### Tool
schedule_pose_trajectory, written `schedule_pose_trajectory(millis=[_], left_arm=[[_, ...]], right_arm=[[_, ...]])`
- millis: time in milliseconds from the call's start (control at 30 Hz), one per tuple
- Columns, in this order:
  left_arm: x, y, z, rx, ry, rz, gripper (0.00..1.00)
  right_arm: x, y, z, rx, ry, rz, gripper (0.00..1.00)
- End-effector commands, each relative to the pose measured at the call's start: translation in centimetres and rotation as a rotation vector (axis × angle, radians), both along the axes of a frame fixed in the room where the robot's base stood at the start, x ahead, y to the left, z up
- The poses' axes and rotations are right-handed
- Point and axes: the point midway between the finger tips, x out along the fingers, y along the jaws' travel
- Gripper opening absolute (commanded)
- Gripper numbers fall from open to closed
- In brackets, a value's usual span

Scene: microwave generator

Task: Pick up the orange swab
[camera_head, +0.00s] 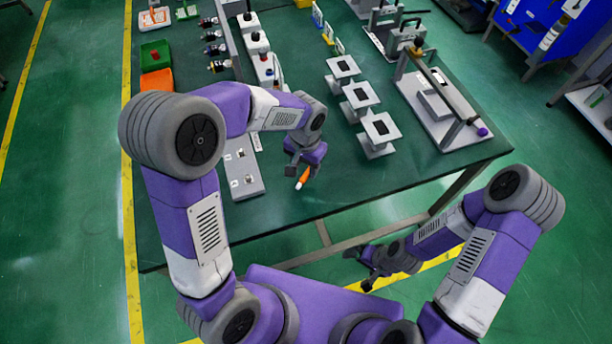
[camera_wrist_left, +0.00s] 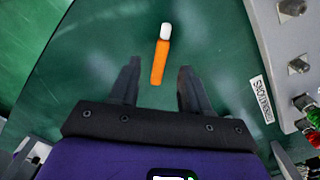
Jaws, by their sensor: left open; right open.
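The orange swab (camera_head: 303,178), with a white tip, lies on the green table near its front edge. In the left wrist view the orange swab (camera_wrist_left: 160,62) points away from the gripper, white tip at the far end. My left gripper (camera_head: 299,166) is over the table close to the swab, partly covering it in the head view. Its fingers (camera_wrist_left: 158,67) are open, one on each side of the swab's near end, with visible gaps to both. The height of the fingers above the swab is hard to tell. My right gripper (camera_head: 357,269) is open and empty, in front of the table edge.
A grey panel with metal knobs (camera_head: 241,170) stands left of the swab. Grey stands (camera_head: 378,132) and a grey fixture with a lever (camera_head: 436,95) are farther right. Green and orange bins (camera_head: 155,55) sit at the left edge. The table is clear around the swab.

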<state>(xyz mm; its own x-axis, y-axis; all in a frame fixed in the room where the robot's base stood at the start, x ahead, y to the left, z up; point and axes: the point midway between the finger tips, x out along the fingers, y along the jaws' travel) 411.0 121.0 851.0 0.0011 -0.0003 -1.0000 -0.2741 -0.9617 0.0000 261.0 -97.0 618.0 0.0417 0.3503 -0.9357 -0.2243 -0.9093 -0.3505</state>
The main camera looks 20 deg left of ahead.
Motion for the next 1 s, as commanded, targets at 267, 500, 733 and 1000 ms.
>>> schedule_pose_trajectory(millis=[267, 500, 733, 1000], left_arm=[[0.1, 0.1, -3.9, 0.002, 0.002, -0.001, 0.47], [0.1, 0.0, -3.7, 0.000, 0.000, 0.000, 0.39], [0.1, 0.0, -3.7, 0.000, 0.001, 0.000, 0.04], [0.1, 0.0, -3.7, 0.000, 0.000, 0.000, 0.00]], right_arm=[[0.0, 0.0, -1.8, 0.000, 0.000, 0.000, 1.00], [0.0, 0.0, -1.6, 0.000, 0.000, 0.000, 1.00], [0.0, 0.0, -1.6, 0.000, 0.000, 0.000, 1.00], [0.0, 0.0, -1.6, 0.000, 0.000, 0.000, 1.00]])
